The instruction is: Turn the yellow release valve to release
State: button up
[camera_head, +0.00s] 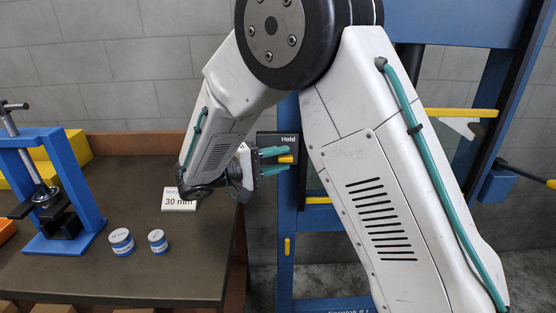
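The yellow release valve (286,159) shows as a small yellow piece under a dark plate (284,139) labelled "Hold", on a post of the blue press frame. My gripper (278,160) reaches it from the left. Its two teal fingers lie one above and one below the yellow piece. Whether the fingers touch it, I cannot tell. The valve's far side and part of the plate are hidden behind my gripper and arm.
A dark workbench (150,285) at left holds a small blue press (62,190), two small blue-and-white cans (121,242) and a "30 mm" card (178,204). The blue press frame (287,225) stands at right, partly behind my arm. A yellow-tipped lever (525,173) juts out at far right.

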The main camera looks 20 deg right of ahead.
jog(key=a, duration=0.7)
jog(key=shift+s+a, duration=0.3)
jog(key=shift+a, duration=0.1)
